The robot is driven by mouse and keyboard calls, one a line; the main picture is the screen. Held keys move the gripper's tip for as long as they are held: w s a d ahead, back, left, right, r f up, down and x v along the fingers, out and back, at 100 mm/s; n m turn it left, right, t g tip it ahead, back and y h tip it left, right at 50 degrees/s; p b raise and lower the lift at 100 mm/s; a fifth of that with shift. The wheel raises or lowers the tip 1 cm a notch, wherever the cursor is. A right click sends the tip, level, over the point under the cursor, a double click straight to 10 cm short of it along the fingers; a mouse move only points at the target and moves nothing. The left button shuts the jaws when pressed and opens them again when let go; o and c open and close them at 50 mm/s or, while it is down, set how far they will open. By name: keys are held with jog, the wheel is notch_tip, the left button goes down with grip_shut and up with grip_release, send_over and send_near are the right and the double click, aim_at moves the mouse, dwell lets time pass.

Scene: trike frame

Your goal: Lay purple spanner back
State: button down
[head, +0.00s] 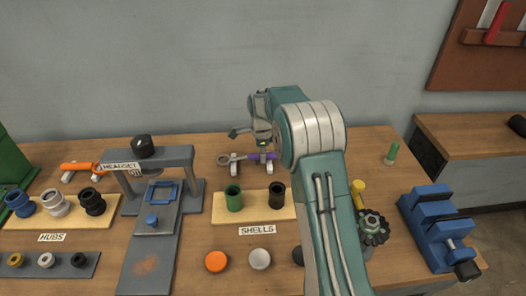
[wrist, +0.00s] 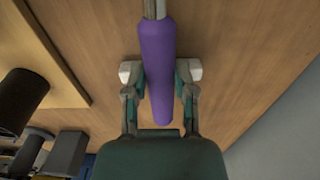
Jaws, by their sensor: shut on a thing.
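The purple spanner (head: 262,156) has a grey shaft with a ring end pointing left and a purple handle. It lies level at the back of the bench, at a pair of small light rests (head: 236,168). I cannot tell whether it touches them. My gripper (head: 263,146) is above the handle, partly hidden by my arm. In the wrist view the purple handle (wrist: 157,75) runs between the two fingers of my gripper (wrist: 160,74), which is shut on it. The grey shaft leaves the top of that view.
In front are the SHELLS board (head: 258,210) with green and black cups and several discs. Left stands the HEADSET press (head: 150,160), with an orange tool (head: 82,166) beyond. A blue vise (head: 435,225) is at right. Bare bench lies behind the shells.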

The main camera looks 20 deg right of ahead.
dwell(0.3)
jog(key=shift+c, duration=1.8)
grip_release()
notch_tip(320, 180, up, 12)
jog(key=shift+a, duration=0.15)
